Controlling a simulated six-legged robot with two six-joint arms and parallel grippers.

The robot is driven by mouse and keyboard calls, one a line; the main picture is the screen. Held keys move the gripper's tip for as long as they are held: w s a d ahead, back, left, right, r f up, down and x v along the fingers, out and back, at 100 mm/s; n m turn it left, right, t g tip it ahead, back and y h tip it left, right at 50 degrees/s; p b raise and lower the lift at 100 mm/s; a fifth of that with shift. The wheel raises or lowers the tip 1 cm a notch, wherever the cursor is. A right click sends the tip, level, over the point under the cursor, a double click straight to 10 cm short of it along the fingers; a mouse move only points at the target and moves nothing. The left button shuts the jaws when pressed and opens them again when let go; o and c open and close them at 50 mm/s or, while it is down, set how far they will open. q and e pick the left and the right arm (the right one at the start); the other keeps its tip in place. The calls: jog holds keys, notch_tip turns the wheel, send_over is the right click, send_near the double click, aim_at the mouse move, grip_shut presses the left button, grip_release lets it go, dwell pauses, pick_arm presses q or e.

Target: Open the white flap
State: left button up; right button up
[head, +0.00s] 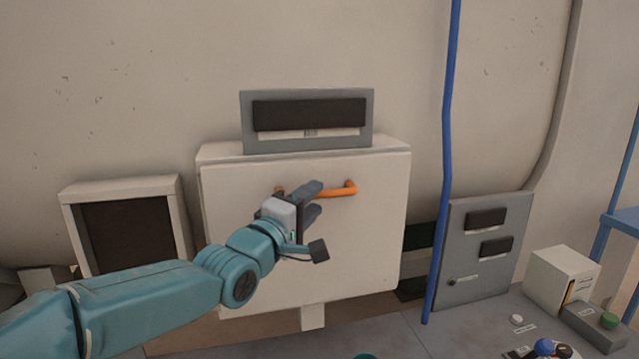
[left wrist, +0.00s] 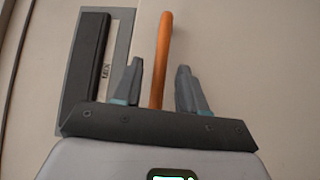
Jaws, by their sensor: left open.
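The white flap (head: 360,240) is the large front panel of a white box on the wall, and it looks closed. An orange handle (head: 335,193) runs across its upper part. My left gripper (head: 314,200) is in front of the handle, with its jaws open. In the left wrist view the orange handle (left wrist: 162,60) passes between the two open fingers (left wrist: 157,85), with space on both sides. I cannot tell whether a finger touches it. The gripper hides the left middle of the handle. My right gripper is not in view.
A grey panel with a dark slot (head: 308,145) sits above the flap. A blue pipe (head: 446,150) stands to its right, before a grey cabinet (head: 475,270). A dark-screened box (head: 180,215) is at left. A white box (head: 545,278) and coloured knobs are at lower right.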

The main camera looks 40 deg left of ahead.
pick_arm(q)
jog(key=shift+w+a+r+p, duration=0.1)
jog(key=shift+w+p, duration=0.1)
jog(key=shift+w, duration=0.35)
jog(key=shift+w+a+r+p, duration=0.1)
jog(key=shift+w+p, duration=0.05)
jog(key=shift+w, duration=0.65)
jog(key=shift+w+d, duration=0.1)
grip_shut()
